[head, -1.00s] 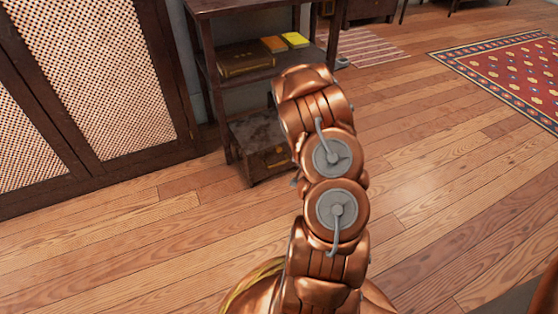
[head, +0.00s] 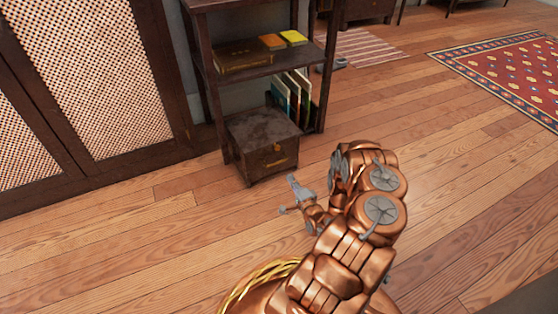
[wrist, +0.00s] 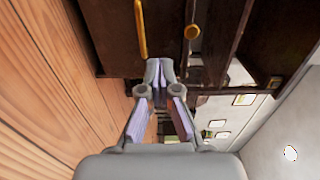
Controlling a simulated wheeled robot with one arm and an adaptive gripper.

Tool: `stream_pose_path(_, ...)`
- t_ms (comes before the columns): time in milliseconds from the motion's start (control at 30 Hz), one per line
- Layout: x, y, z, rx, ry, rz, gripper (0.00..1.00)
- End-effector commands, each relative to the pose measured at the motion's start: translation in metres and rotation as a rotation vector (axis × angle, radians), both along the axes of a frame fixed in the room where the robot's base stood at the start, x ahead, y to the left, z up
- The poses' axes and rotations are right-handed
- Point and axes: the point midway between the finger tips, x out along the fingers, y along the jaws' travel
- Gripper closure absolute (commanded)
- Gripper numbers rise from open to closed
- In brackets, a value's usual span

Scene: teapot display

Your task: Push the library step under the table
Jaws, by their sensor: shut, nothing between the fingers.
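The library step looks to be the dark wooden box (head: 255,133) with a brass handle, standing on the floor in the head view. It is at the lower left of a dark shelved table (head: 242,68), its front sticking out past the table's left front leg. My gripper (head: 292,192) is in front of the step, low over the floor and apart from it. In the wrist view my gripper (wrist: 158,72) has its fingertips together and empty. Dark wood with a long brass handle (wrist: 140,30) fills the view beyond them, likely the step's front.
Several upright books (head: 290,95) stand right of the step, under the middle shelf. A lattice-door cabinet (head: 110,80) is at the left. A red patterned rug (head: 510,75) and a striped mat (head: 368,47) lie at the right. The wooden floor in front is clear.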

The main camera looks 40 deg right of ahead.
Motion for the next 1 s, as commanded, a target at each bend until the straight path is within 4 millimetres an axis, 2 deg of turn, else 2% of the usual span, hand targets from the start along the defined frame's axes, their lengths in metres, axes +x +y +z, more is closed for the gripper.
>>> stream_pose_path(267,0.022,-0.006,0.0,0.004,-0.01,0.001,1.0)
stream_pose_path(800,0.108,-0.038,-0.003,0.002,-0.011,0.001,1.0)
stream_pose_path(1000,0.125,-0.045,-0.002,0.005,-0.008,-0.001,1.0)
